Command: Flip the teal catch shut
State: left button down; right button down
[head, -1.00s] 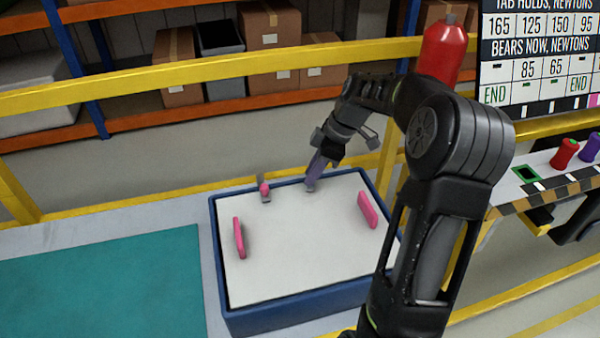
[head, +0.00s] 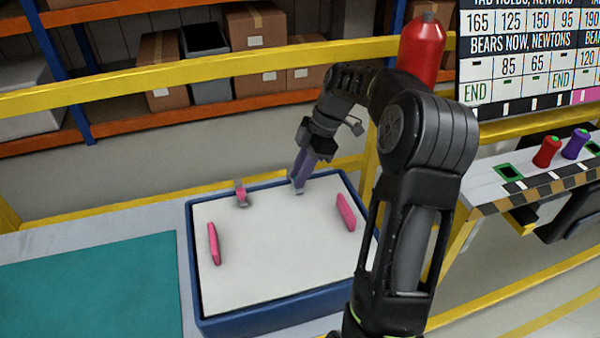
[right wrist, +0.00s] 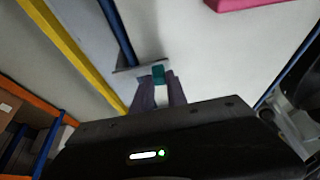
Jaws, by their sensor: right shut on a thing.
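The teal catch (right wrist: 158,75) shows in the right wrist view, between the tips of my right gripper's purple fingers (right wrist: 158,88). A grey plate sits beside it at the tray's blue rim. In the head view my right gripper (head: 298,184) points down at the back edge of the blue-rimmed tray (head: 255,319). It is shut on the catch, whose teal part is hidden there. My left gripper is not in view.
A pink catch (head: 241,196) with a grey tab stands left of my gripper on the back edge. Two pink bars (head: 214,244) (head: 346,212) stand on the pale panel (head: 280,250). A yellow rail (head: 180,75) runs behind. The panel's middle is clear.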

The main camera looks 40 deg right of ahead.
jog(key=c, duration=1.3)
grip_release()
jog(key=shift+d, duration=0.1)
jog(key=shift+s+d+r, duration=0.1)
jog(key=shift+d+r, duration=0.1)
jog(key=shift+r, duration=0.25)
jog(key=p+v, duration=0.2)
jog(key=v, duration=0.4)
jog(key=shift+s+d+r, duration=0.1)
jog(key=shift+r, duration=0.25)
